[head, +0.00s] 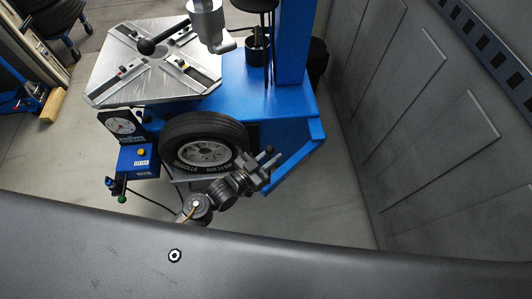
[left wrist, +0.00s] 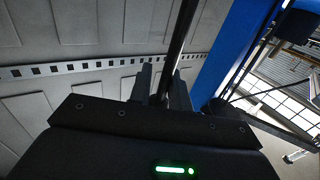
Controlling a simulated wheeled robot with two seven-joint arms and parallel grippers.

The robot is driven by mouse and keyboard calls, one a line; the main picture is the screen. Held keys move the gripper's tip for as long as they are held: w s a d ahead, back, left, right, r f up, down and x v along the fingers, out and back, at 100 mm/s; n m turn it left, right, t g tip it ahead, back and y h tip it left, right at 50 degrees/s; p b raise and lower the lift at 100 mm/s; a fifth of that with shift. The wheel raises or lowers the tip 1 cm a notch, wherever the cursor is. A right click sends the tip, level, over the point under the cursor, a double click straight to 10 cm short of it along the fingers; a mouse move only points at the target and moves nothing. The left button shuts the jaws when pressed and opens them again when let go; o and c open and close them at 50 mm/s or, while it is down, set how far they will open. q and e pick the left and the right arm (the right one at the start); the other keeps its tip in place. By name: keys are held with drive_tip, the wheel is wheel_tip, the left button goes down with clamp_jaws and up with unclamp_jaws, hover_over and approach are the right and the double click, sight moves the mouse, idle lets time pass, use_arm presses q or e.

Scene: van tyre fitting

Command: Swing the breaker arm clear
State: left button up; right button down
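My left gripper (head: 267,160) is low in the head view, just right of the upright wheel, with its fingers a little apart. In the left wrist view my left gripper's fingers (left wrist: 163,92) stand on either side of a dark bar (left wrist: 181,40), perhaps the breaker arm. The bar runs up out of that frame. I cannot tell if the fingers press on it. The breaker arm is not clearly made out in the head view, where my gripper and wrist cover that spot. The wheel (head: 203,152) stands against the side of the blue tyre changer (head: 240,90). My right gripper is in neither view.
The silver turntable (head: 150,75) is on top of the machine, under the mount head (head: 207,22). A blue column (head: 294,45) rises behind it. A pressure gauge (head: 121,127) and blue control box (head: 138,160) are left of the wheel. Floor (head: 345,205) is clear before the grey panelled wall (head: 420,110).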

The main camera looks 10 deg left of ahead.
use_arm(q)
drive_tip(key=shift+o, duration=1.1)
drive_tip(key=shift+s+d+r, duration=0.1)
drive_tip(key=shift+d, duration=0.25)
drive_tip(key=shift+a, duration=0.25)
drive_tip(key=b+v, duration=0.1)
drive_tip(key=v, duration=0.9)
drive_tip(key=shift+s+a, duration=0.25)
drive_tip(key=shift+a, duration=0.05)
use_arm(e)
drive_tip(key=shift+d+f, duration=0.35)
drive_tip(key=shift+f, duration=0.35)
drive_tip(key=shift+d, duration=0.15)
